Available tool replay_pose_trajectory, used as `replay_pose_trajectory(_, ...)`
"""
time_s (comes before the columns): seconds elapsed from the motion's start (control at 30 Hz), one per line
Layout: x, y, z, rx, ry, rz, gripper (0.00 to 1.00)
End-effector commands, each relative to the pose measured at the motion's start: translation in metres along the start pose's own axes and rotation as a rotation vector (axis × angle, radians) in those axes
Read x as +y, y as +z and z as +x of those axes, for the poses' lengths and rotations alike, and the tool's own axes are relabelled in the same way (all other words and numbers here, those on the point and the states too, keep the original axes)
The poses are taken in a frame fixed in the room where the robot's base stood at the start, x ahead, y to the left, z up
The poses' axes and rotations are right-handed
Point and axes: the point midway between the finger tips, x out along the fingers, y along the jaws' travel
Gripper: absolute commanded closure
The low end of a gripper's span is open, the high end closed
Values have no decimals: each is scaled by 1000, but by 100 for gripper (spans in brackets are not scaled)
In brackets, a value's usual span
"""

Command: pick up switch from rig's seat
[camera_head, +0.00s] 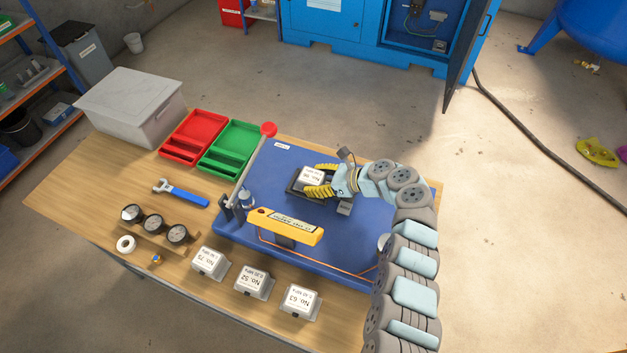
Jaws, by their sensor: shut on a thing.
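My gripper (322,181) has yellow fingers and is shut on a white-topped switch (312,175), one finger on the far side and one on the near side. The switch's label is partly readable. It is at the dark seat (293,186) on the blue rig plate (272,160). I cannot tell whether it is still down in the seat or slightly lifted. My arm comes in from the right and hides the plate's right side.
Three white switches (251,281) stand along the front. A yellow labelled bar (284,226) and a red-knobbed lever (268,130) rise from the rig. Red tray (194,136), green tray (231,147), wrench (181,194), gauges (154,223) and a grey bin (131,105) lie left.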

Motion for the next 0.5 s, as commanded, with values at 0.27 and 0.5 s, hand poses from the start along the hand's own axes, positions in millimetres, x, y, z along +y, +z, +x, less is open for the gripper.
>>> replay_pose_trajectory(0.27,0,31,-18,-3,-2,-2,78)
replay_pose_trajectory(0.5,14,40,-26,-3,-1,-3,78)
